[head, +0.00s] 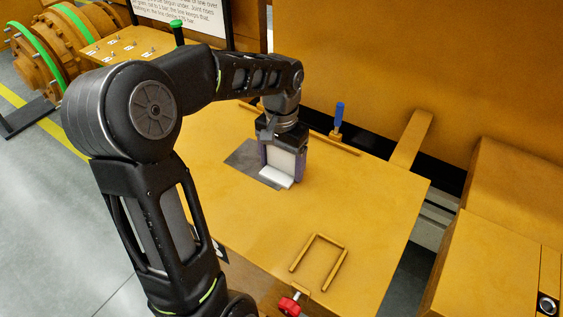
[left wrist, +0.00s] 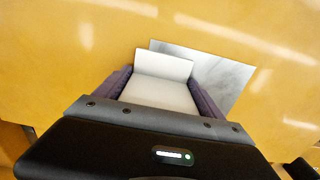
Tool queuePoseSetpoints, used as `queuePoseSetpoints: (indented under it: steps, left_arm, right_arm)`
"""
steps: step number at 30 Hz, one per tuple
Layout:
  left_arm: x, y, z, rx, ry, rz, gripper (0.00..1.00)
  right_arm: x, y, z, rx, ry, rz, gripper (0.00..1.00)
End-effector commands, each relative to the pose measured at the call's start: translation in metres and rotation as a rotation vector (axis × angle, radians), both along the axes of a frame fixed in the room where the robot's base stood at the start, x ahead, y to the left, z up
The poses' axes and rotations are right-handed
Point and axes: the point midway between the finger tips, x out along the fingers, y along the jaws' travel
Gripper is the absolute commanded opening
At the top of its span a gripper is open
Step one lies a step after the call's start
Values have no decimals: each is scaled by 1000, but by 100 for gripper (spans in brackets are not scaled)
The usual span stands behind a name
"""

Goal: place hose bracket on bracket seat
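The hose bracket (head: 282,163) is a pale L-shaped piece with an upright plate and a foot at its lower end. My left gripper (head: 283,172) points down with its purple fingers on both sides of the bracket, shut on it. In the left wrist view the bracket (left wrist: 158,94) fills the space between the fingers. The grey flat patch on the yellow table, apparently the bracket seat (head: 243,158), lies just left of and partly behind the bracket. It also shows in the left wrist view (left wrist: 228,76). I cannot tell whether the foot touches the surface. My right gripper is not in view.
The yellow table (head: 375,195) is mostly clear. A raised U-shaped rail (head: 320,262) and a red knob (head: 290,306) are near its front. A blue-handled piece (head: 338,117) stands at the back, before a tall yellow wall (head: 420,60). A yellow block (head: 505,220) is at the right.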

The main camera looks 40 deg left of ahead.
Motion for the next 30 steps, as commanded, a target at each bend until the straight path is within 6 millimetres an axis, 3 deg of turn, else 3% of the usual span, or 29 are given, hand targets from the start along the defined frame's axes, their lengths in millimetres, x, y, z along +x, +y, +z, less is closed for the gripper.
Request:
queuePoseSetpoints:
  steps: [6,18,23,30]
  left_arm:
    - [0,0,0,0,0,0,98]
    - [1,0,7,1,-2,0,98]
    - [1,0,28,2,-6,0,98]
    - [2,0,77,1,-5,0,98]
  right_arm:
    - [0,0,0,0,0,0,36]
    - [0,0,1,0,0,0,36]
    - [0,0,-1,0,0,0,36]
    - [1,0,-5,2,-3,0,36]
